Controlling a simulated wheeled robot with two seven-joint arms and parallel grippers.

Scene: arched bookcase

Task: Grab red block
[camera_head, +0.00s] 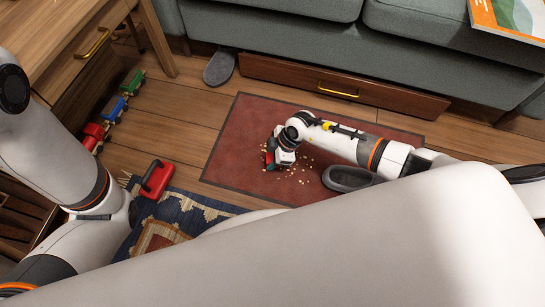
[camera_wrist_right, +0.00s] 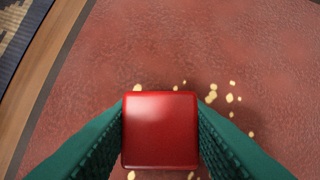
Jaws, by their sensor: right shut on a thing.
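A glossy red block (camera_wrist_right: 160,130) sits between the two green fingers of my right gripper (camera_wrist_right: 160,140) in the right wrist view, touching both of them. In the head view my right gripper (camera_head: 272,160) is low over the dark red mat (camera_head: 240,130), with a small part of the red block showing at its fingers. I cannot tell whether the block rests on the mat or is a little above it. My left arm comes in at the left of the head view, but its gripper is not visible.
Pale crumbs (camera_head: 300,172) lie around the right gripper. A grey slipper (camera_head: 345,178) is close by, another (camera_head: 219,68) near the sofa (camera_head: 300,45). A toy train (camera_head: 112,110) and red-handled object (camera_head: 157,180) lie left. A wooden drawer (camera_head: 345,90) is under the sofa.

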